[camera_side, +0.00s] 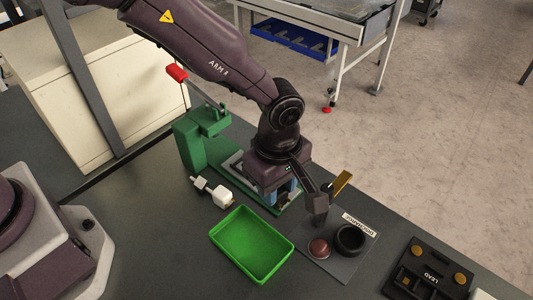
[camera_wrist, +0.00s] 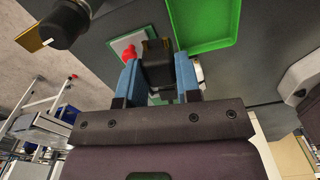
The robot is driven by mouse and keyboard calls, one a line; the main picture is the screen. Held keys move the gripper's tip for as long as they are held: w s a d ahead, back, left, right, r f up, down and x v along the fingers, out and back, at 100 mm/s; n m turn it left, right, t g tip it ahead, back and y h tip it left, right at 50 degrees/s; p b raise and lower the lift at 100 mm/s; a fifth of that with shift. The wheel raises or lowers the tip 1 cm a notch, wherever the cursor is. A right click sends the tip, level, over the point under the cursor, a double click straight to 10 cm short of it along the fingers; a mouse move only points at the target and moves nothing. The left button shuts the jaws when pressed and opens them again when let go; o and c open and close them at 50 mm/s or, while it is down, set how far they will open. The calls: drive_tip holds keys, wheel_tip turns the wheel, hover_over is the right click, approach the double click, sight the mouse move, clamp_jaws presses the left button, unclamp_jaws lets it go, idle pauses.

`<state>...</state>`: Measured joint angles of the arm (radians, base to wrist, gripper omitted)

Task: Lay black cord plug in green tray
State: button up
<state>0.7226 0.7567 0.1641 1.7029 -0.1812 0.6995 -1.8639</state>
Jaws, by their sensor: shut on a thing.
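My gripper (camera_side: 288,192) is low over the bench, behind and right of the green tray (camera_side: 222,240). In the wrist view its blue fingers (camera_wrist: 157,70) are shut on a dark block-shaped thing, which looks like the black cord plug (camera_wrist: 156,62). In the side view the plug is mostly hidden by my gripper, so I cannot tell whether it touches what is under it. The tray looks empty in the side view, and part of it shows at the top of the wrist view (camera_wrist: 205,45).
A white plug-like piece (camera_side: 222,196) lies left of my gripper. A green fixture (camera_side: 190,145) with a red-tipped lever (camera_side: 177,73) stands behind. A brass-ended dark post (camera_side: 320,205), a labelled plate with a black ring (camera_side: 349,238) and a black LEAD box (camera_side: 432,272) are to the right.

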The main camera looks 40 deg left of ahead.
drive_tip(key=s+d, duration=0.4)
drive_tip(key=s, duration=0.2)
drive_tip(key=shift+n, duration=0.8)
drive_tip(key=shift+s+a+f, duration=0.1)
drive_tip(key=shift+a+f, duration=0.05)
drive_tip(key=shift+f, duration=1.45)
drive_tip(key=shift+s+a+f, duration=0.1)
drive_tip(key=shift+a+f, duration=0.05)
drive_tip(key=shift+f, duration=1.4)
drive_tip(key=shift+f, duration=0.9)
drive_tip(key=o, duration=1)
wheel_tip(320, 180, up, 7)
